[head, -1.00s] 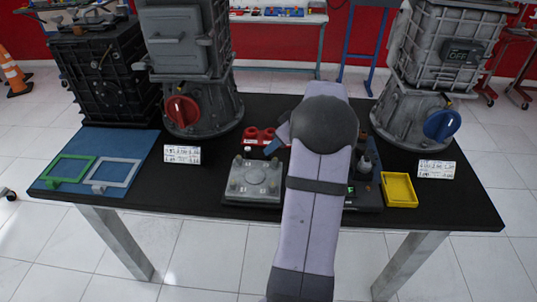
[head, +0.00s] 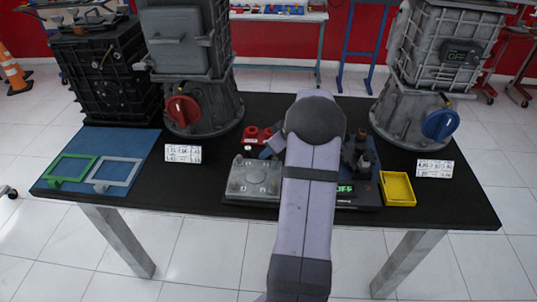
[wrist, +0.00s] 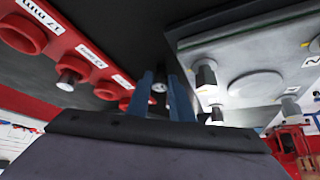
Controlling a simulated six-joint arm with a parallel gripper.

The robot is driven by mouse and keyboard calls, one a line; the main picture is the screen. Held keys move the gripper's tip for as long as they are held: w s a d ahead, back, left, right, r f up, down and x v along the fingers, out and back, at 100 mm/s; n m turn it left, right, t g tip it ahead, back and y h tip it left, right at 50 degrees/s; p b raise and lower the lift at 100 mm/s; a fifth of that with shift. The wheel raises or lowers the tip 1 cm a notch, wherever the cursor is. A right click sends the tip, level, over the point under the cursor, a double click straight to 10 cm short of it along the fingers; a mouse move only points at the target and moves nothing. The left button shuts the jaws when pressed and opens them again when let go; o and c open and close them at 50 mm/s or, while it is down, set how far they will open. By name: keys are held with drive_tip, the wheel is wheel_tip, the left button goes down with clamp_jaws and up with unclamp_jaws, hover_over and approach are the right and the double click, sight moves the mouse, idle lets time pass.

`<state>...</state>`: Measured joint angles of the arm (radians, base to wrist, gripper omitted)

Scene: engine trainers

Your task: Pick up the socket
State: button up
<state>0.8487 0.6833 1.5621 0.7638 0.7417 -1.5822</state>
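A red socket holder (head: 252,132) stands at the back middle of the table. In the wrist view the holder (wrist: 85,55) has a row of round seats with white size labels. One metallic socket (wrist: 68,79) sits in a seat. Another small metallic piece (wrist: 158,88), probably a socket, shows between my fingers; I cannot tell whether they touch it. My gripper (wrist: 163,88) has two blue fingers with a gap between them, and looks open. In the head view my gripper (head: 268,152) shows only as a blue bit beside the holder; my arm hides the rest.
A grey plate with bolts (head: 253,180) lies in front of the holder; it is close on the right in the wrist view (wrist: 255,85). A dark device with a green display (head: 345,189) and a yellow tray (head: 398,188) are to the right. Large engine trainers (head: 203,108) stand behind.

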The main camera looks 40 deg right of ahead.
clamp_jaws()
drive_tip(key=shift+r, duration=0.15)
